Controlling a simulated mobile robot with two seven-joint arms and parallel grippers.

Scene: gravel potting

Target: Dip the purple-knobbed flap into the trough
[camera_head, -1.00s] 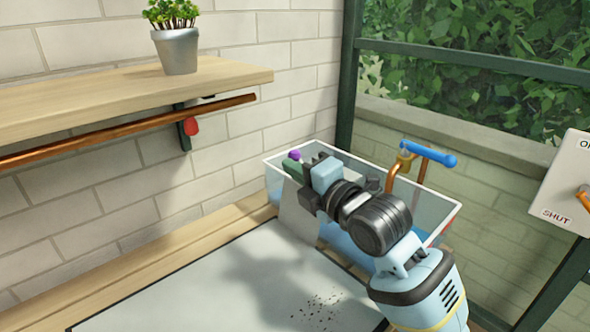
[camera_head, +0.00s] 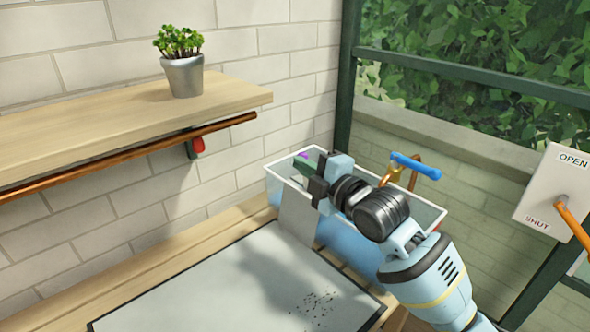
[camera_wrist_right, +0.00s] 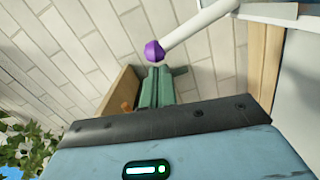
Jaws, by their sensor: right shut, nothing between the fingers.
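The clear trough (camera_head: 345,243) has a pale rim and blue water low inside. The purple knob (camera_head: 303,155) shows small at its far left end; in the right wrist view the purple knob (camera_wrist_right: 154,50) sits at the end of a white bar running to the upper right. My right gripper (camera_head: 304,165) is over the trough's left end, close to the knob. Its green fingers (camera_wrist_right: 154,84) are shut and empty, with the knob just beyond their tips; I cannot tell if they touch. My left gripper is out of view.
A blue-handled tap (camera_head: 415,165) rises behind the trough. A wooden shelf (camera_head: 100,135) with a potted plant (camera_head: 184,74) is at left. A grey mat (camera_head: 200,290) with dark specks lies in front.

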